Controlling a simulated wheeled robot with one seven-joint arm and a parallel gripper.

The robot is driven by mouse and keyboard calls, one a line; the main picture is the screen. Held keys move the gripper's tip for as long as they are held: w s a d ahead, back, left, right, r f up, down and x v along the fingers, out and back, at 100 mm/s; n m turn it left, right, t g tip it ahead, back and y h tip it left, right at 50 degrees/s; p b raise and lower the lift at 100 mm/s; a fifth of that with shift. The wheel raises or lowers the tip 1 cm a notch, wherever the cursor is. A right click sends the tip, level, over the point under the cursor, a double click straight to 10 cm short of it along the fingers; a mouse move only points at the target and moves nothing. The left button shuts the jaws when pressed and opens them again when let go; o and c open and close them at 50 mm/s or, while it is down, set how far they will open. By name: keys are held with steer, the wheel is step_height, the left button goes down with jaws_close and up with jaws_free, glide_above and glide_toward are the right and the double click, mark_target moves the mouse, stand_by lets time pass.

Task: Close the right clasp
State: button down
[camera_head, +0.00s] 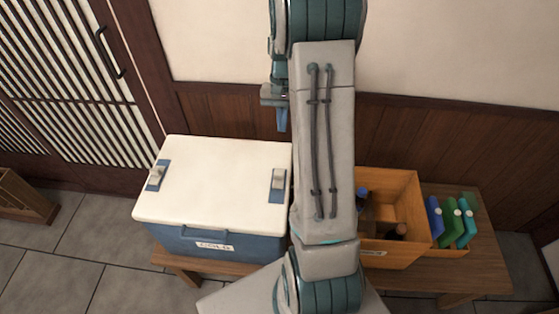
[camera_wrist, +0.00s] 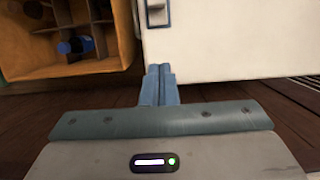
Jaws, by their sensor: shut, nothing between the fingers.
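The cooler box (camera_head: 190,240) has a closed white lid (camera_head: 220,190) and a blue body. The right clasp (camera_head: 278,182) is a light grey piece on a blue plate near the lid's right end. It also shows, cut off, at the top of the wrist view (camera_wrist: 157,10). The left clasp (camera_head: 157,176) sits near the lid's left end. I cannot tell whether either is fastened. My gripper (camera_head: 282,122) has its blue fingers shut and empty, behind the lid's back edge on the right clasp's side. In the wrist view its fingertips (camera_wrist: 160,72) point toward that clasp, apart from it.
An orange crate (camera_head: 410,215) with divided slots and bottles stands right of the cooler. Blue and green flat items (camera_head: 452,222) are beside it. All stand on a wooden bench (camera_head: 480,255) by the wall. My arm hides the gap between cooler and crate.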

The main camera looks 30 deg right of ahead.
glide_toward(280, 170)
steer(key=f, duration=0.3)
steer(key=w+f, duration=0.1)
steer(key=f, duration=0.1)
steer(key=shift+d, duration=0.3)
steer(key=shift+s+a+p, duration=0.3)
steer(key=shift+s+a, duration=0.1)
steer(key=shift+s, duration=0.2)
steer(key=shift+s+a+p, duration=0.3)
steer(key=shift+s+a, duration=0.15)
steer(key=shift+s, duration=0.2)
steer(key=shift+s+a+f, duration=0.15)
steer(key=shift+s+a, duration=0.1)
steer(key=shift+s, duration=0.15)
